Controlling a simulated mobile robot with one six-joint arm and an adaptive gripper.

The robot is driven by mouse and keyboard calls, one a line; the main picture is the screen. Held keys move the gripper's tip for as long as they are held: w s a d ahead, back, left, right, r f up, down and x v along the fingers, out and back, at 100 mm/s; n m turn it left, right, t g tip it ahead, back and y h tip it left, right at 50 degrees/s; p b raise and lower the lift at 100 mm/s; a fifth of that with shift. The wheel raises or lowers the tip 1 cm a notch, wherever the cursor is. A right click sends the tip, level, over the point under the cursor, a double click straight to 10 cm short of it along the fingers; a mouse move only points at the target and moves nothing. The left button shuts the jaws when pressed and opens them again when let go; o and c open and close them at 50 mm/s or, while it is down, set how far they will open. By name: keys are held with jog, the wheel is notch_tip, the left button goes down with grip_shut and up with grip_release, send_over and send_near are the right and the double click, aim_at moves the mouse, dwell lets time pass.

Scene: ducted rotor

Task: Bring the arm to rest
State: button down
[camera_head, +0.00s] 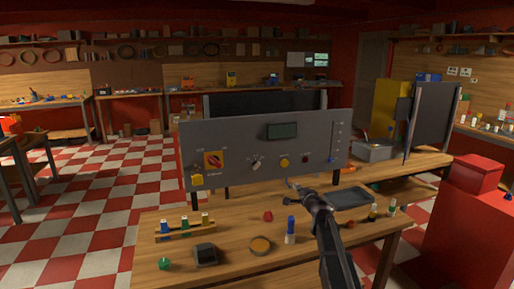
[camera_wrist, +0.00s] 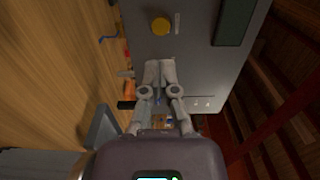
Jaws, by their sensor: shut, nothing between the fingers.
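My arm (camera_head: 337,245) rises from the bottom of the head view over the wooden bench. My gripper (camera_head: 294,186) is at its end, in front of the lower edge of the grey control panel (camera_head: 232,142). In the wrist view the two fingers of my gripper (camera_wrist: 160,66) are together, with nothing between them. They overlap the panel (camera_wrist: 190,50) in that view, below its yellow button (camera_wrist: 160,26). I cannot tell whether they touch the panel. The panel stands upright and also carries a display (camera_head: 282,131) and a red rotary knob (camera_head: 213,160).
The bench (camera_head: 225,225) holds a rack of coloured pieces (camera_head: 186,230), a dark box (camera_head: 205,255), a round orange-topped dish (camera_head: 261,245) and a blue-topped bottle (camera_head: 291,230). A dark tray (camera_head: 351,197) lies right of my gripper. A red cabinet (camera_head: 465,235) stands at the right.

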jog(key=s+a+f+n+g+y+p, duration=0.1)
jog(key=s+a+f+n+g, duration=0.25)
jog(key=s, duration=0.25)
jog(key=s+a+f+n+g+p, duration=0.1)
jog(key=s+a+f+n+g, duration=0.2)
jog(key=s, duration=0.4)
jog(key=s+a+f+n+g+y+p, duration=0.1)
jog(key=s+n+g, duration=0.25)
jog(key=s, duration=0.25)
jog(key=s+d+f+n+g+h+p, duration=0.1)
jog(key=s+d+f+n+g+h, duration=0.1)
jog(key=s, duration=0.9)
jog(key=s+d+f+n+g+h+p, duration=0.1)
jog(key=s+d+f+g+h, duration=0.3)
jog(key=s, duration=0.8)
jog(key=shift+s+d+n+g+h, duration=0.3)
jog(key=shift+d+n+g+h, duration=0.2)
jog(key=shift+d+h, duration=0.45)
jog(key=shift+f, duration=0.1)
